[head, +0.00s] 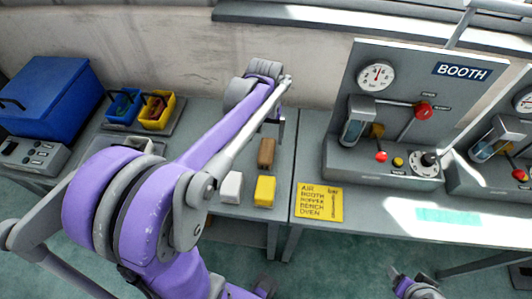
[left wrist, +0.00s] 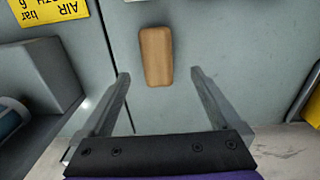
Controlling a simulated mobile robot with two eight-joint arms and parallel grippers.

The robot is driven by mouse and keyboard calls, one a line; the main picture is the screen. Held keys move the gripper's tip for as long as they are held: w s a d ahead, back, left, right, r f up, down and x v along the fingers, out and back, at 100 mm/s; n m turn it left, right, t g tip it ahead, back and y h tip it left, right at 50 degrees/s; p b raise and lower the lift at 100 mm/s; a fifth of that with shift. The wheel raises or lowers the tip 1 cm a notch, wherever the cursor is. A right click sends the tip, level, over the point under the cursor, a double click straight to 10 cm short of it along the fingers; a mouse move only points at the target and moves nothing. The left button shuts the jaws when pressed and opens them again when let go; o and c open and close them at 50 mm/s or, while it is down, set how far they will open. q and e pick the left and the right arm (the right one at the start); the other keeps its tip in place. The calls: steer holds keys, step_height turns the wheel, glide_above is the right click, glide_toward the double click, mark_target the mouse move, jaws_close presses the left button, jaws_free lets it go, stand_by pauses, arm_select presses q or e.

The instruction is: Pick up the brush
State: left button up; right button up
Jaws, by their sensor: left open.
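A brown, wood-coloured block with rounded edges, which looks like the brush, lies on the grey bench. It shows in the head view (head: 266,152) and in the left wrist view (left wrist: 156,57); no bristles can be made out. My left gripper (left wrist: 160,74) is open and empty above the bench. In the left wrist view the block shows beyond and between its fingertips, with no visible contact. In the head view the left hand (head: 277,115) is just behind the block, its fingers partly hidden by my arm. Part of my right arm's end shows at the lower edge.
A white block (head: 232,187) and a yellow block (head: 265,191) lie close in front of the brown one. A yellow label (head: 319,202) and the booth panel (head: 385,160) are to the right. Yellow (head: 157,112) and blue (head: 123,107) bins stand left. A wall rises behind.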

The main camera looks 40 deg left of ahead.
mark_target(267, 149)
arm_select(q)
step_height(267, 149, down, 3)
steer(key=shift+d+r, duration=0.15)
steer(key=shift+r, duration=0.05)
steer(key=shift+d+f, duration=0.1)
steer(key=shift+f, duration=2.3)
steer(key=c, duration=1.5)
steer(key=shift+r, duration=0.1)
step_height(267, 149, up, 10)
steer(key=shift+f, duration=0.1)
steer(key=o, duration=0.9)
steer(key=c, duration=0.7)
